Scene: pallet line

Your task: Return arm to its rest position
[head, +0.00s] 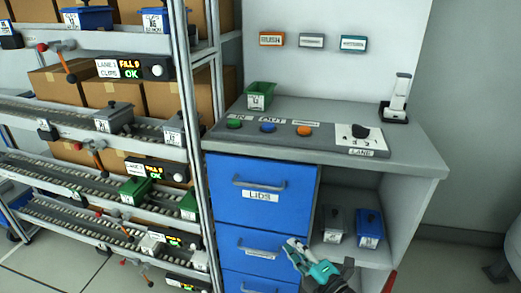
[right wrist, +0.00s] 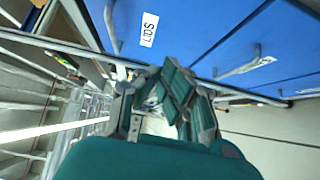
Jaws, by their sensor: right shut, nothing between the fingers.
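My right gripper (head: 296,250) is at the bottom of the head view, in front of the blue drawers. Its teal and grey fingers are shut with nothing between them. It also shows in the right wrist view (right wrist: 178,85), with the blue drawer fronts beyond it. The top drawer (head: 262,205), labelled LIDS, appears closed. My left gripper is not in view.
A grey counter (head: 330,118) stands above the drawers, with coloured buttons, a lane dial (head: 359,135) and a green bin (head: 258,95). An open shelf holds a grey bin (head: 334,225) and a blue bin (head: 369,228). A roller rack (head: 180,80) stands at left.

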